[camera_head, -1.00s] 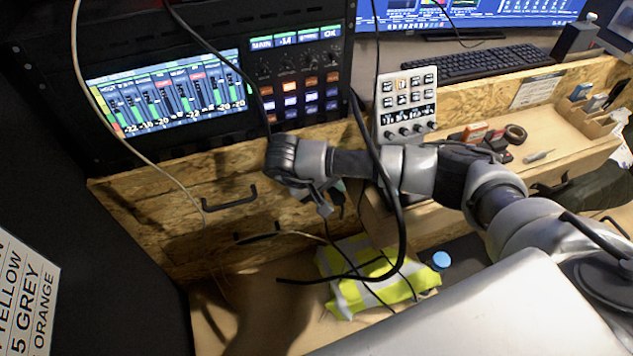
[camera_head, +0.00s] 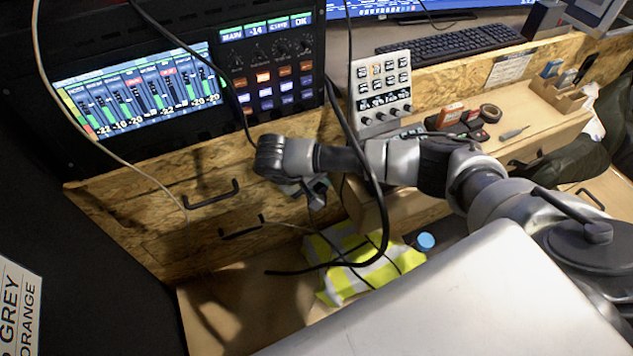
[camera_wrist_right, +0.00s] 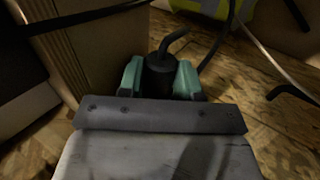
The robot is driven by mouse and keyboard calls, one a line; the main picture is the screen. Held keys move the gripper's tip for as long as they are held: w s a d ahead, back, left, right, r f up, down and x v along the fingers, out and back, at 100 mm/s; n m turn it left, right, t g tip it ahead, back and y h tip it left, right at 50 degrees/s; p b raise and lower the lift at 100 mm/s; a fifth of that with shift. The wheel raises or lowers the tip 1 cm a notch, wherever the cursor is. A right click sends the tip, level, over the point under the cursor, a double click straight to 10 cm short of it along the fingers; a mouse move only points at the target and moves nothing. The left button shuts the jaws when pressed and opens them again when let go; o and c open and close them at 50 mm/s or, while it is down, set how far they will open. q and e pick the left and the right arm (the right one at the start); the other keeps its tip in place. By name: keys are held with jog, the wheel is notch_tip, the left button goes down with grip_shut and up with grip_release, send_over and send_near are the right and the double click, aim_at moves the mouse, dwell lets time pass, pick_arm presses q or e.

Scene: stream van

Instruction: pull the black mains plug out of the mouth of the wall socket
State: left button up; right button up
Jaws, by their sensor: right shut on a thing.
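My right gripper (camera_head: 316,196) is in front of the chipboard drawer fronts, below the button panel. In the right wrist view its green fingertips (camera_wrist_right: 160,78) are shut on the black mains plug (camera_wrist_right: 160,70), one on each side. A black cable bends up and right from the plug. The wall socket cannot be made out in either view, so I cannot tell whether the plug is still in its mouth. In the head view the plug is hidden by the gripper. My left gripper is not in view.
Thick black cable (camera_head: 384,215) hangs across my right arm. A yellow hi-vis vest (camera_head: 345,290) and a blue bottle cap (camera_head: 425,241) are below. Drawer handles (camera_head: 212,194) stick out to the left. A button panel (camera_head: 380,90) stands above the arm.

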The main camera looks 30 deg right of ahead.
jog(key=shift+c, duration=0.5)
jog(key=shift+s, duration=0.1)
jog(key=shift+s, duration=0.1)
jog(key=shift+s+a+p, duration=0.15)
jog(key=shift+s+p, duration=1.25)
jog(key=shift+s, duration=0.6)
jog(key=shift+s+p, duration=0.65)
jog(key=shift+s, duration=0.75)
